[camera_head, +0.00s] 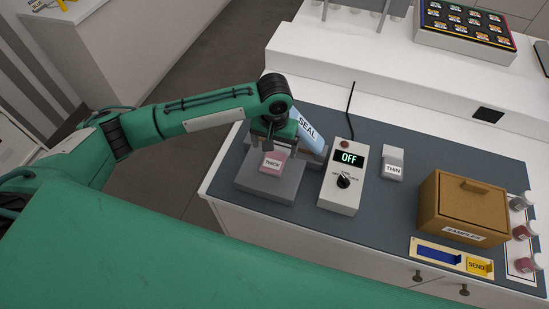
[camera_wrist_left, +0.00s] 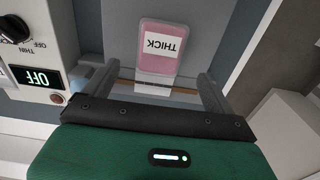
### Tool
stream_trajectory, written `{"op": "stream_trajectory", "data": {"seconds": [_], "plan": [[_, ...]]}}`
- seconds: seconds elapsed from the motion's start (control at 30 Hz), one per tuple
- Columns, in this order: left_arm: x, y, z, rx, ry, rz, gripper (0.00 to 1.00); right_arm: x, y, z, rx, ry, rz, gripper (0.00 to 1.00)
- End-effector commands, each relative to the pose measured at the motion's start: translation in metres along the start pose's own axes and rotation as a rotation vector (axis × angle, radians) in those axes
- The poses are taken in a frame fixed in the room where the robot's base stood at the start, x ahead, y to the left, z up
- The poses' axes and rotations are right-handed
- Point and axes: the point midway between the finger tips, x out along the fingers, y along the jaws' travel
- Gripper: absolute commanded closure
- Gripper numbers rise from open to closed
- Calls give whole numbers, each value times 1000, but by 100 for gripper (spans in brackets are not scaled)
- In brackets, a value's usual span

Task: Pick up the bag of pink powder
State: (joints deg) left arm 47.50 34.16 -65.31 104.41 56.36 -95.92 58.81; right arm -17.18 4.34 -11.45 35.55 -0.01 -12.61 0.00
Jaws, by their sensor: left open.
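The bag of pink powder (camera_head: 273,161) carries a white label reading THICK. It lies on the grey plate (camera_head: 262,185) of the sealer, whose tilted tube (camera_head: 312,132) reads SEAL. My left gripper (camera_head: 268,147) is open just above and behind the bag in the head view. In the left wrist view the bag (camera_wrist_left: 166,62) shows beyond the open fingers (camera_wrist_left: 158,84), roughly between their lines. The fingers do not hold it. My right gripper is not in view.
A control box (camera_head: 341,192) with a dial and a screen reading OFF stands right of the plate. A THIN block (camera_head: 393,165), a brown SAMPLES box (camera_head: 466,208), a SEND tray (camera_head: 453,258) and several jars (camera_head: 525,232) stand farther right. The dark mat (camera_head: 406,204) is clear between them.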

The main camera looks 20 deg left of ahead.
Motion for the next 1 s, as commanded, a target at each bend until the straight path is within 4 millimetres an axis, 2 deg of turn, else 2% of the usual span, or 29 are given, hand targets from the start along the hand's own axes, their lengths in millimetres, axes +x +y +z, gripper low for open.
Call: {"op": "stream_trajectory", "data": {"seconds": [0.23, 0.4, 0.67, 0.77, 0.93, 1.0], "plan": [[25, 1, 3, -1, -3, -2, 11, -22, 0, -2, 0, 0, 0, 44], [47, 1, 3, 1, -2, -1, 11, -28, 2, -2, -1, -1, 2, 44], [52, 1, 3, 1, 0, -1, 11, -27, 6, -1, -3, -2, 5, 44], [52, 1, 3, 1, 0, -1, 27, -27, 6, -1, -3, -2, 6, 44], [51, 1, 3, 1, 0, -1, 60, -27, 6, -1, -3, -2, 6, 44], [51, 1, 3, 1, 0, -1, 64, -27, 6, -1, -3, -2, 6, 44]]}}
